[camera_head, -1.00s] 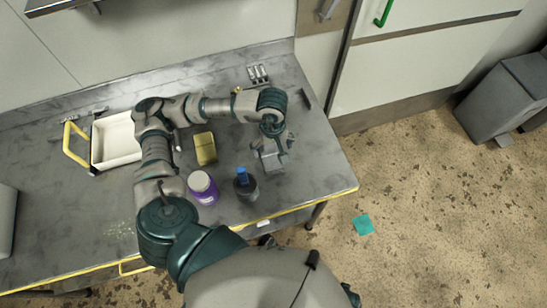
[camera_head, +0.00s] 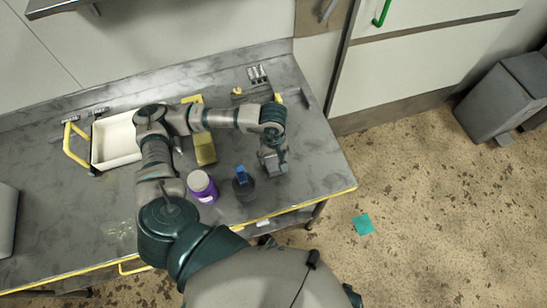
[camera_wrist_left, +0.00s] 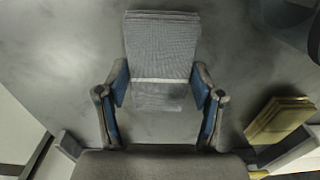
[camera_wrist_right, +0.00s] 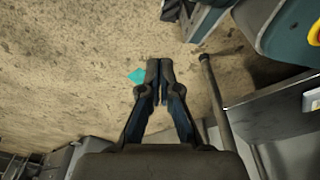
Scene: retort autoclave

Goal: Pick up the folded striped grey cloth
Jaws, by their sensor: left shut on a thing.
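The folded striped grey cloth (camera_wrist_left: 162,50) lies between the two fingers of my left gripper (camera_wrist_left: 162,88) in the left wrist view. It is a layered grey stack with a pale stripe across it. The fingers close on it from both sides, and its near end is close to the palm. In the head view my left gripper (camera_head: 273,160) is over the right part of the worktop and mostly hides the cloth. In the right wrist view my right gripper (camera_wrist_right: 160,72) is shut and empty, with its fingertips together above the floor.
A teal square (camera_head: 363,224) lies on the floor. The worktop's right end is mostly clear.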

